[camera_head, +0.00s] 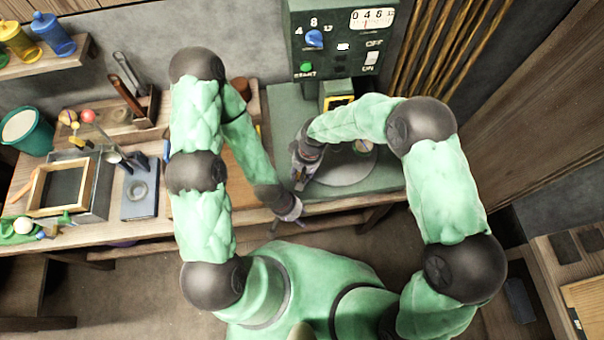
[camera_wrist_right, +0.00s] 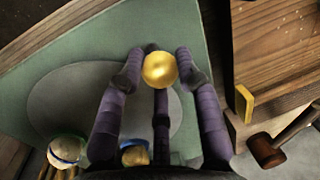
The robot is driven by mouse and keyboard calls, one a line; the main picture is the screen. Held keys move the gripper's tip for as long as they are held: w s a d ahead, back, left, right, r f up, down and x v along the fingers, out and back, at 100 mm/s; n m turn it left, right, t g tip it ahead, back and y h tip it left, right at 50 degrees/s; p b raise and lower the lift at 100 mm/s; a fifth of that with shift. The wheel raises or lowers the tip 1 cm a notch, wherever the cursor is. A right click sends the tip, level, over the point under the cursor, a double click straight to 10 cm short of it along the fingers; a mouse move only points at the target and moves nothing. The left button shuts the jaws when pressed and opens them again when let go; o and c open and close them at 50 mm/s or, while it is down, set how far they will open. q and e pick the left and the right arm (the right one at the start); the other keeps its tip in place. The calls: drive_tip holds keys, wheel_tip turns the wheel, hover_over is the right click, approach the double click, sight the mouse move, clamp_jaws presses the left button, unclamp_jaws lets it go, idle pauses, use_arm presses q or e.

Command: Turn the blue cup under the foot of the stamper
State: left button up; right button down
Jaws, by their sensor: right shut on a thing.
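The green stamper (camera_head: 341,50) stands at the back, with dials and switches on its panel; its foot is hidden behind my right arm. A round grey plate (camera_head: 345,170) lies on its green base; it also shows in the right wrist view (camera_wrist_right: 70,105). A pale round piece with a blue rim (camera_wrist_right: 68,150) and a gold piece with a blue edge (camera_wrist_right: 135,155) show low in that view; I cannot tell which is the blue cup. My right gripper (camera_wrist_right: 158,75) is shut on a gold ball (camera_wrist_right: 159,70). My left gripper (camera_head: 289,220) hangs by the bench's front edge; its fingers are unclear.
A wooden-framed box (camera_head: 62,188), a grey block with a ring (camera_head: 140,190) and a teal bucket (camera_head: 26,130) stand on the bench at left. A mallet (camera_wrist_right: 268,150) lies right of the green base in the wrist view.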

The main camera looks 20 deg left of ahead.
drive_tip(key=shift+w+a+r, duration=0.2)
drive_tip(key=shift+w+a, duration=0.05)
drive_tip(key=shift+w, duration=0.1)
drive_tip(key=c, duration=1.1)
unclamp_jaws()
drive_tip(key=shift+o, duration=1.2)
drive_tip(key=shift+a, duration=0.1)
drive_tip(key=shift+f, duration=0.15)
drive_tip(key=shift+s, duration=0.1)
wheel_tip(320, 180, up, 12)
drive_tip(key=w+d, duration=0.1)
drive_tip(key=d, duration=0.1)
drive_tip(key=shift+w, duration=0.15)
drive_tip(key=shift+f, duration=0.15)
